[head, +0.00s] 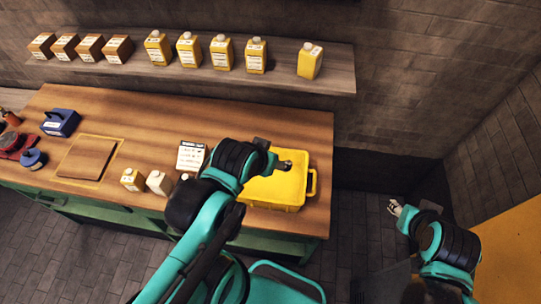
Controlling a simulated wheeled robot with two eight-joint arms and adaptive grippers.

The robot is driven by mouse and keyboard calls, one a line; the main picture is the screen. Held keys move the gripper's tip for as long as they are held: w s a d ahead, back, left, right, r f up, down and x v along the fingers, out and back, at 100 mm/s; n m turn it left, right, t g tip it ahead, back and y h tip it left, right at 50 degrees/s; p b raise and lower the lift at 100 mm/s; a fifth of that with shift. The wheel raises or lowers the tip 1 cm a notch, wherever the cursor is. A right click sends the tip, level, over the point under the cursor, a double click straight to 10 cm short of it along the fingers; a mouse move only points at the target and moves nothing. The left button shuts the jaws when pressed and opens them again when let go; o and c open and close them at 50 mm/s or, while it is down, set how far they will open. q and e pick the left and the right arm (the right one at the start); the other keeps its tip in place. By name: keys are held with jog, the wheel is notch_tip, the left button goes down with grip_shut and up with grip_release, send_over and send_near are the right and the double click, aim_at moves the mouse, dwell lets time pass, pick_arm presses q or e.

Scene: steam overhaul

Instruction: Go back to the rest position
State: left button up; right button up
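My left gripper (284,165) is above the yellow case (285,191) at the right end of the workbench. Its fingers are small and dark here, and I cannot tell whether they are open or shut. My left arm reaches up from the bottom of the head view and hides part of the bench and the left side of the case. My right gripper (394,207) is off the bench at the right, over the floor. No object shows in it, and its finger opening is too small to tell.
The wooden workbench (205,122) holds a white card (191,155), small bottles (132,179), a wooden board (87,158), a blue box (61,122) and red items (14,143). A wall shelf (160,78) above carries brown boxes (117,49) and yellow bottles (222,52). Dark floor lies right of the bench.

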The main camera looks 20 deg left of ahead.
pick_arm(q)
notch_tip(320, 180, down, 20)
jog(key=b, duration=2)
jog(key=shift+f, duration=0.15)
jog(key=shift+r, duration=0.2)
